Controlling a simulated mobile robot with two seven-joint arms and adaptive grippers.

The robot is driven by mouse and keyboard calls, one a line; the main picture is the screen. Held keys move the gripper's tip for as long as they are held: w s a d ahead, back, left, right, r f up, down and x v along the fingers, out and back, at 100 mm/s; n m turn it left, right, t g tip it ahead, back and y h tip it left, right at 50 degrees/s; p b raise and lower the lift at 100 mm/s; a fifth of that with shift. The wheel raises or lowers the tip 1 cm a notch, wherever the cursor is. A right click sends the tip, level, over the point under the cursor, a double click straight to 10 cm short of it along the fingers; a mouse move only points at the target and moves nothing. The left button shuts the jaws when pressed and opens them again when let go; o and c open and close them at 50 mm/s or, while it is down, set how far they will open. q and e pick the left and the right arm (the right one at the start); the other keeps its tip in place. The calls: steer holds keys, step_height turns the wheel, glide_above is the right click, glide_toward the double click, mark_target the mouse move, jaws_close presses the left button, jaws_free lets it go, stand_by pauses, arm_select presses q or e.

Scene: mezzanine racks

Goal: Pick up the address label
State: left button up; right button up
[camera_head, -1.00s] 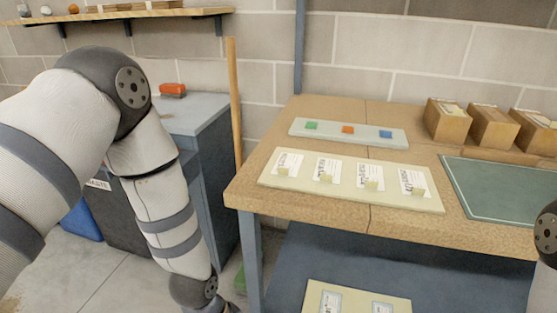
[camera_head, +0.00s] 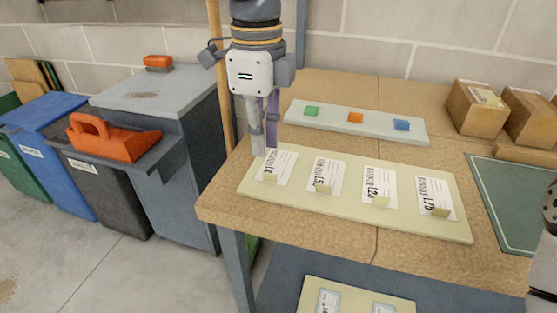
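Several white address labels with black print lie in a row on a cream board (camera_head: 330,215) on the wooden bench. The leftmost label (camera_head: 283,165) is partly behind my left gripper; the others are the second (camera_head: 325,173), third (camera_head: 379,182) and rightmost label (camera_head: 434,193). Each has a small tan block at its lower part. My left gripper (camera_head: 264,152) points down, its fingertips at the upper left of the leftmost label. I cannot tell whether they touch it or how far apart the fingers are. No label is seen held.
A pale tray (camera_head: 335,122) with green, orange and blue pieces lies behind the board. Cardboard boxes (camera_head: 473,112) and a green mat (camera_head: 515,195) are at the right. A grey cabinet (camera_head: 185,125), an orange carrier (camera_head: 115,143) and bins stand left.

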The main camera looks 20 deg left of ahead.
mark_target(264, 180)
arm_select(q)
steer(key=f, duration=0.7)
steer(key=shift+w, duration=0.3)
jaws_close()
steer(key=shift+r, duration=0.1)
